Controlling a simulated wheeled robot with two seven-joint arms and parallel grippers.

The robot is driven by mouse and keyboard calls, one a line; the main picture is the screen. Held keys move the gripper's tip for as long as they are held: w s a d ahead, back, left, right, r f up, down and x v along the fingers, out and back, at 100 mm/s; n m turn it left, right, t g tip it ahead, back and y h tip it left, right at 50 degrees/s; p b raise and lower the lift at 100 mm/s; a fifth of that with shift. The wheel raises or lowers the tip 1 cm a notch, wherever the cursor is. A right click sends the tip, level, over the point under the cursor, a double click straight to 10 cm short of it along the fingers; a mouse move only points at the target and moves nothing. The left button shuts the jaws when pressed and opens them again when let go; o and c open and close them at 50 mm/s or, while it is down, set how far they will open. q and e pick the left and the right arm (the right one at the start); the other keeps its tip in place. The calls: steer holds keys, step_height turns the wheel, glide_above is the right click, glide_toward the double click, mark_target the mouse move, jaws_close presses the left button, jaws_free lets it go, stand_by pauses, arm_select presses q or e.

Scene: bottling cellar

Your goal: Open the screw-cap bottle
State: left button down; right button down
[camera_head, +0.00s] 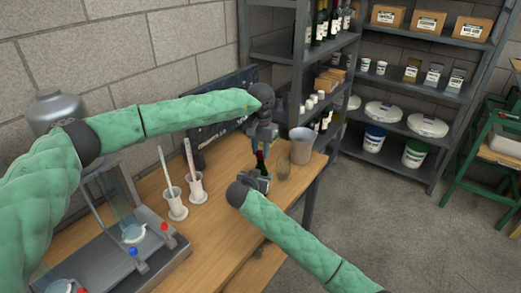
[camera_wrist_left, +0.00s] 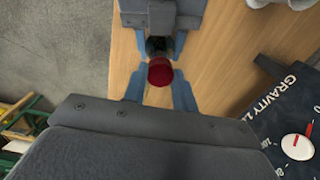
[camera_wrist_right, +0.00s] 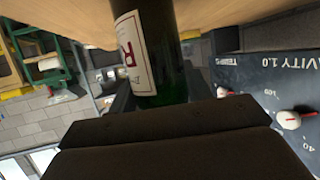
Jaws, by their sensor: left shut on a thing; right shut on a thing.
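The screw-cap bottle (camera_wrist_right: 160,45) is dark green with a white label, and it fills the upper middle of the right wrist view. Only a small dark part of it (camera_head: 261,159) shows between the grippers in the head view. Its red cap (camera_wrist_left: 160,72) is seen from above in the left wrist view. My left gripper (camera_head: 263,146) is above, its blue fingers shut on the cap. My right gripper (camera_head: 259,176) is lower, shut on the bottle's body. Whether the cap still sits on the neck cannot be told.
A grey beaker (camera_head: 301,146) and a glass (camera_head: 283,167) stand close to the right of the bottle on the wooden table (camera_head: 226,232). White cylinders (camera_head: 176,203) stand to the left. A dark gravity panel (camera_wrist_left: 295,110) is behind. Shelves (camera_head: 403,85) stand farther back.

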arm_select(q)
steer(key=n, duration=0.5)
steer(key=shift+n, duration=0.3)
steer(key=n, duration=0.9)
steer(key=shift+n, duration=0.4)
steer(key=n, duration=0.4)
steer(key=c, duration=1.1)
jaws_free()
steer(key=shift+r, duration=0.1)
